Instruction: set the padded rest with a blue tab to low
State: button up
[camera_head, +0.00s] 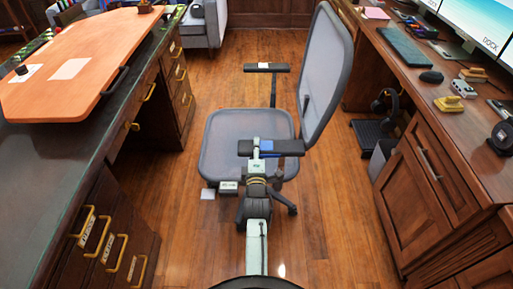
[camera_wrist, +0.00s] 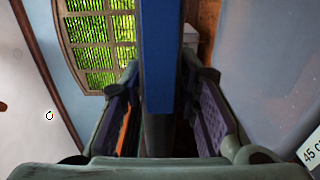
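The office chair (camera_head: 240,132) stands in the aisle with its backrest to the right. Its near padded rest (camera_head: 290,147) is dark, and a small blue patch, seemingly the blue tab (camera_head: 266,145), shows at its middle beside my gripper. In the wrist view a blue upright piece (camera_wrist: 160,60) lies between my two fingers, with a grey part below it. My gripper (camera_wrist: 160,95) is open around it, with a visible gap on each side. In the head view my arm hides part of the near rest and its post. The far padded rest (camera_head: 266,67) shows no blue.
A desk with an orange top (camera_head: 90,60) and drawers stands on the left. A wooden desk (camera_head: 465,125) with monitors and a keyboard stands on the right. The wood floor (camera_head: 330,220) is clear right of my arm. A grey armchair (camera_head: 205,25) is at the back.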

grip_shut()
dwell(0.4)
notch_tip(320, 180, down, 6)
jog(key=b, duration=0.6)
jog(key=shift+f, duration=0.35)
jog(key=shift+o, duration=0.7)
grip_release()
jog(key=shift+o, duration=1.2)
